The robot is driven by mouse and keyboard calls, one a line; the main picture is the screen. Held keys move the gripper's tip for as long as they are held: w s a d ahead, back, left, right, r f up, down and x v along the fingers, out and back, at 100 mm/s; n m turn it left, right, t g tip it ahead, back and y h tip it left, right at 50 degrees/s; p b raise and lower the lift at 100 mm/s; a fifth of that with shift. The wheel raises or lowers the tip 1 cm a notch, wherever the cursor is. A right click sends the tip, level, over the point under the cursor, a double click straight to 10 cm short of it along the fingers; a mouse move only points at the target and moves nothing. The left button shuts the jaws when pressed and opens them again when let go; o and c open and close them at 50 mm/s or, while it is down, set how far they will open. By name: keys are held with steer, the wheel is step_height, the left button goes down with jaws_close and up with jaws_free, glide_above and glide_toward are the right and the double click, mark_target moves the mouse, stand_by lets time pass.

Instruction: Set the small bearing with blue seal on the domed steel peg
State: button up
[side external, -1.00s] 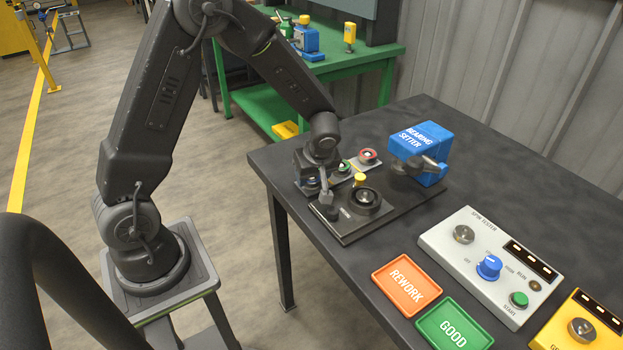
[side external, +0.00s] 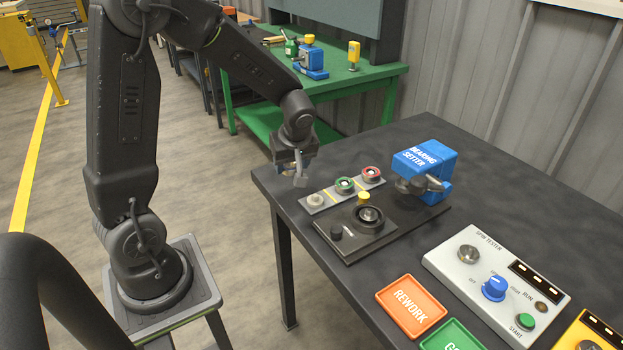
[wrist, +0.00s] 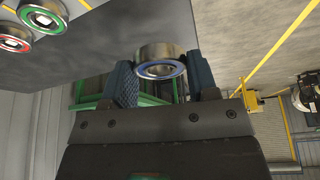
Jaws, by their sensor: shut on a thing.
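The small bearing with blue seal (wrist: 160,61) is a steel ring held between the two fingers of my gripper (wrist: 158,78) in the wrist view. In the side view my gripper (side external: 301,177) is raised above the table's left edge, and the bearing is too small to make out there. I cannot tell for sure which part is the domed steel peg. A round steel piece (side external: 469,254) stands on the spin tester, and a dark ring with a metal centre (side external: 369,214) sits on the plate before the blue bearing setter (side external: 425,165).
A grey rack (side external: 330,200) holds a green-sealed bearing (side external: 345,185) and a red-sealed bearing (side external: 372,174); its left spot (side external: 316,200) has no coloured bearing. A yellow knob (side external: 364,197) stands up near the ring. Orange REWORK (side external: 411,305) and green GOOD trays lie in front.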

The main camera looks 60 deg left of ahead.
steer(key=s+a+r, duration=0.3)
steer(key=a, duration=0.1)
step_height(320, 180, up, 2)
steer(key=m+t+h, duration=0.1)
steer(key=m+t, duration=0.1)
steer(key=m, duration=0.4)
glide_above(370, 210)
steer(key=shift+s+d+f, duration=0.15)
steer(key=shift+f, duration=1.7)
steer(key=shift+s+d+f, duration=0.1)
steer(key=shift+s+f, duration=0.05)
steer(key=shift+f, duration=1.65)
steer(key=shift+f, duration=0.9)
steer(key=o, duration=1.4)
